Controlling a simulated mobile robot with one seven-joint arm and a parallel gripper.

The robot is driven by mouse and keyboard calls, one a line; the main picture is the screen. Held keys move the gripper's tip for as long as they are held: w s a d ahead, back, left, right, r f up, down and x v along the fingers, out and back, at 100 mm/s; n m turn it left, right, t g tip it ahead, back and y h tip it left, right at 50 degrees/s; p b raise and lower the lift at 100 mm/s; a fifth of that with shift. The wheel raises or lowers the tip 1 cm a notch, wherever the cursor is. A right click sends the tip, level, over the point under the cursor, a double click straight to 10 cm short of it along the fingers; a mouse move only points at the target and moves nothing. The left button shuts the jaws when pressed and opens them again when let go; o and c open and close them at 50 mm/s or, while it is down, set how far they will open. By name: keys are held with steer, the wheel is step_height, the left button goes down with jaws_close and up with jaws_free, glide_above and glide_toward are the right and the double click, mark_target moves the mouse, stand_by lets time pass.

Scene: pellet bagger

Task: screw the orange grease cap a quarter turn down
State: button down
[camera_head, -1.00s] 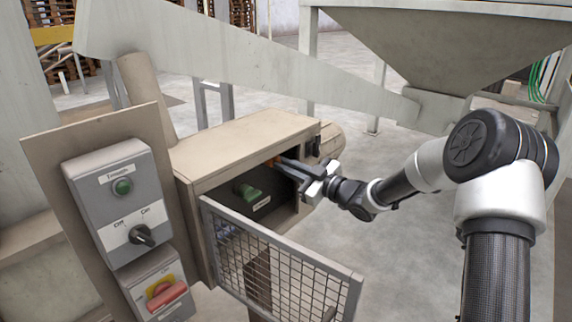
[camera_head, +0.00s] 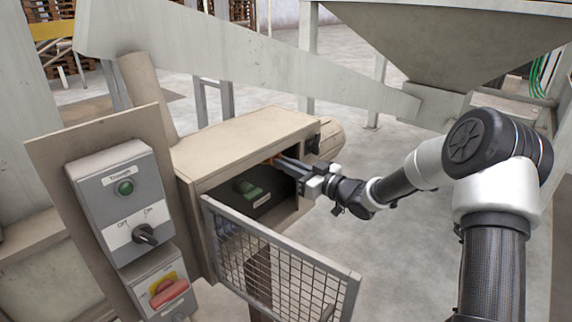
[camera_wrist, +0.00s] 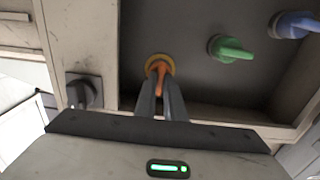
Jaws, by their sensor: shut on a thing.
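The orange grease cap (camera_wrist: 160,66) sits on the back panel of the open beige housing, with a yellow-orange round base around it. Only a small orange bit of it (camera_head: 271,160) shows in the head view, under the housing's top edge. My gripper (camera_wrist: 160,77) reaches into the housing opening from the right, and its two fingers are shut on the cap's wing. In the head view my gripper (camera_head: 283,162) is partly hidden by the housing edge. The fingertips cover part of the cap.
A green cap (camera_wrist: 231,48) and a blue cap (camera_wrist: 293,24) sit to the right in the wrist view. A black knob (camera_wrist: 84,92) is on the housing's outer face. The open mesh door (camera_head: 281,271) stands in front, and the switch panel (camera_head: 119,190) is at left.

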steer(key=c, duration=1.8)
jaws_free()
steer(key=shift+c, duration=0.2)
steer(key=shift+d, duration=0.1)
steer(key=b+v, duration=0.1)
steer(key=v, duration=1.6)
steer(key=shift+s, duration=0.2)
steer(key=shift+d, duration=0.1)
